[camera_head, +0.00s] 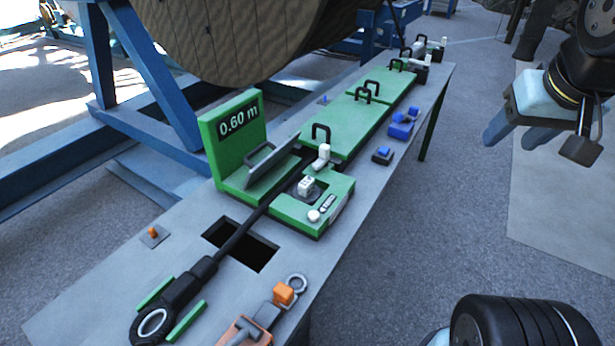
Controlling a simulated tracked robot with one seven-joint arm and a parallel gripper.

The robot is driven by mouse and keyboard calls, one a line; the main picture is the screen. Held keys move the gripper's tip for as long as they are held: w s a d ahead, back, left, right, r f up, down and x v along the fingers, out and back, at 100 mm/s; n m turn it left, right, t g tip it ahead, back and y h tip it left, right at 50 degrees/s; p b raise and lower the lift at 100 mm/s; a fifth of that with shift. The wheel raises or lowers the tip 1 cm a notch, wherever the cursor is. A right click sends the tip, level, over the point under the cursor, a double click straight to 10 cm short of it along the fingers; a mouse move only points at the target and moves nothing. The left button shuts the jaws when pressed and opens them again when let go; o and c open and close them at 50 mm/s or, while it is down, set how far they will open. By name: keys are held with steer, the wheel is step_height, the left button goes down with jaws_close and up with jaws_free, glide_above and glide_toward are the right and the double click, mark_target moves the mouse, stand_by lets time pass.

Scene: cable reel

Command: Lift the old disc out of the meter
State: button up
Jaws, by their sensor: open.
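The green meter (233,138) stands on the grey bench with a display reading 0.60 m. In its lower green block (285,210) sits a dark grey round piece with a white block on top (306,187), which looks like the disc. A white knob or lever (321,157) stands beside it, and a small round white piece is on the block's front. A black cable runs through the meter. My gripper (512,140) is open and empty at the upper right, above the floor and well apart from the meter.
A grey bench (90,295) has a dark rectangular opening (240,245). Green covers (345,125) with black handles and small blue parts (401,127) lie farther back. A cable end with an eye (153,323) and an orange tool (283,294) are in front. A large reel (240,35) stands behind.

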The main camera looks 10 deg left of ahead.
steer(key=shift+o, duration=0.6)
steer(key=shift+w+f+n, duration=0.2)
steer(key=shift+w+n, duration=0.1)
steer(key=w+a+f+n+g+h, duration=0.3)
steer(key=w+a+f+n, duration=0.1)
steer(key=w+f+n, duration=0.25)
steer(key=n+t+h, duration=0.2)
steer(key=n+t, duration=0.8)
steer(key=n, duration=1.4)
glide_toward(303, 185)
steer(key=x, duration=0.7)
steer(key=shift+w+r, duration=0.1)
steer(key=shift+r, duration=0.25)
steer(key=shift+f+x, duration=0.15)
steer(key=shift+x, duration=1.15)
steer(key=shift+f+x, duration=0.2)
steer(key=shift+x, duration=1.05)
jaws_close()
